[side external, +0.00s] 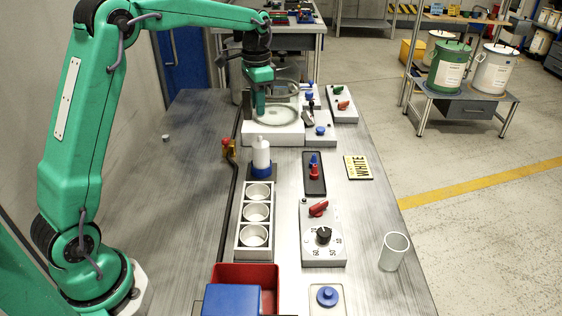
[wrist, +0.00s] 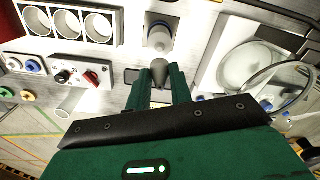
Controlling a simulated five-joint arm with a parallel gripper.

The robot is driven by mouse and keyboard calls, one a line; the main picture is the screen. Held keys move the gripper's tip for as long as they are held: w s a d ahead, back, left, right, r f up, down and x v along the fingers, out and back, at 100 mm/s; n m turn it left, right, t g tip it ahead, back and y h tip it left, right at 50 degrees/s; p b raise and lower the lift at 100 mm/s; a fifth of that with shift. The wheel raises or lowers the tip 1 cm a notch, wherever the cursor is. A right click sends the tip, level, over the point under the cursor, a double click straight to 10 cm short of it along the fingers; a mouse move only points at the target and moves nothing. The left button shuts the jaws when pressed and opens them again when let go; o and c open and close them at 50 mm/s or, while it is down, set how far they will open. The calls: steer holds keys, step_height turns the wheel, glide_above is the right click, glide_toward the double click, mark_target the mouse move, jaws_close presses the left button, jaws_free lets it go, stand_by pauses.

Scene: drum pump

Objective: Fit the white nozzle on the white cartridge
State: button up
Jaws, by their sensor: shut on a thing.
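The white cartridge (side external: 261,152) stands upright in a blue holder (side external: 261,171) on a dark base, near the middle of the bench. In the wrist view the cartridge (wrist: 159,38) is beyond my fingertips. My gripper (side external: 260,108) is behind the cartridge in the side view, apart from it, over the white platform. In the wrist view my gripper (wrist: 162,70) is shut on a small tapered piece (wrist: 159,73), which looks grey in shadow and appears to be the nozzle. The fingers hide its sides. The side view does not show it clearly.
A white platform (side external: 274,137) bears a round dish and a transparent ring. A rack (side external: 242,222) with three cups is in front of the cartridge. A red bin (side external: 244,275), a dial box (side external: 323,252) and a clear glass (side external: 393,251) stand nearer. The bench left is mostly clear.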

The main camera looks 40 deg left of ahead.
steer(key=shift+f, duration=0.2)
glide_above(260, 137)
steer(key=shift+a+f, duration=0.1)
steer(key=shift+f, duration=2.25)
steer(key=shift+f, duration=1.25)
stand_by(2.3)
steer(key=o, duration=1.5)
steer(key=shift+r, duration=0.15)
